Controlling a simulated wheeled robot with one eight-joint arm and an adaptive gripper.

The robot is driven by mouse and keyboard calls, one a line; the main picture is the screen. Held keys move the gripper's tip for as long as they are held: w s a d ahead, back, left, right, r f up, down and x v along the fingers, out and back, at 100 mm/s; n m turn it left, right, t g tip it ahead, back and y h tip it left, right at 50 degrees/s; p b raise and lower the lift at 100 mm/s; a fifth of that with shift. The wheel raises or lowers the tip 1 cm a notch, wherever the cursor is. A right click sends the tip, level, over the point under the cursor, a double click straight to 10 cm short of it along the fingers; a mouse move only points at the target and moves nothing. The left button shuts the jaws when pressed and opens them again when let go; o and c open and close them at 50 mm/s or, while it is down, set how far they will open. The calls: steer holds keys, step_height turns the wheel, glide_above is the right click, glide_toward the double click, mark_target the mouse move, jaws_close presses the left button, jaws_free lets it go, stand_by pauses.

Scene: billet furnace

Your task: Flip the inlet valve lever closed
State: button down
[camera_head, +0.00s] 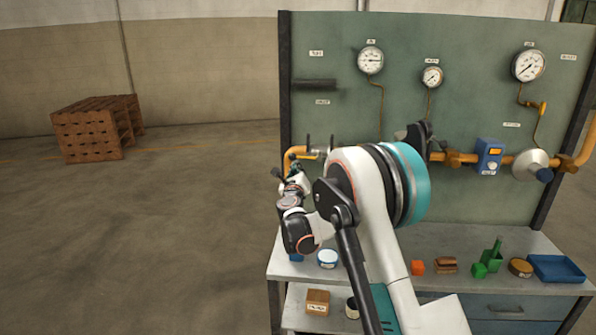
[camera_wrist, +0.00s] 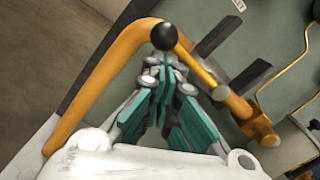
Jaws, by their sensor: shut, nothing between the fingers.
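The inlet valve lever (camera_wrist: 199,70) is a yellow-orange bar with a black ball knob (camera_wrist: 163,36) at its end in the wrist view. It lies roughly along the orange pipe (camera_wrist: 113,62), with the knob near the pipe's bend. In the head view a yellow bar (camera_head: 306,156) shows at the left end of the pipe. My gripper (camera_wrist: 164,75) is shut and empty, its tips just below the knob in the wrist view. I cannot tell whether they touch it. In the head view my gripper (camera_head: 284,177) is at the panel's left edge; my arm hides the valve's right side.
Two black flat pieces (camera_wrist: 217,37) stand out beside the pipe. The green panel (camera_head: 470,105) carries gauges (camera_head: 370,60) and a blue box (camera_head: 489,156). The bench (camera_head: 440,240) holds small blocks and a blue tray (camera_head: 556,268). The floor at left is clear, with pallets (camera_head: 92,130) far back.

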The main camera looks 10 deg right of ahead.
steer(key=shift+r, duration=0.15)
steer(key=d+r+m+p, duration=0.1)
steer(key=r+m, duration=0.2)
steer(key=m, duration=0.2)
steer(key=d+r+m+h+p, duration=0.1)
steer(key=r+m, duration=0.2)
steer(key=m, duration=0.3)
steer(key=s+d+r+m+p, duration=0.1)
steer(key=r+m+p, duration=0.1)
steer(key=m, duration=0.4)
steer(key=shift+r+g+h, duration=0.4)
steer(key=shift+r, duration=0.35)
steer(key=shift+d+r, duration=0.15)
steer(key=shift+d, duration=0.2)
steer(key=shift+s, duration=0.1)
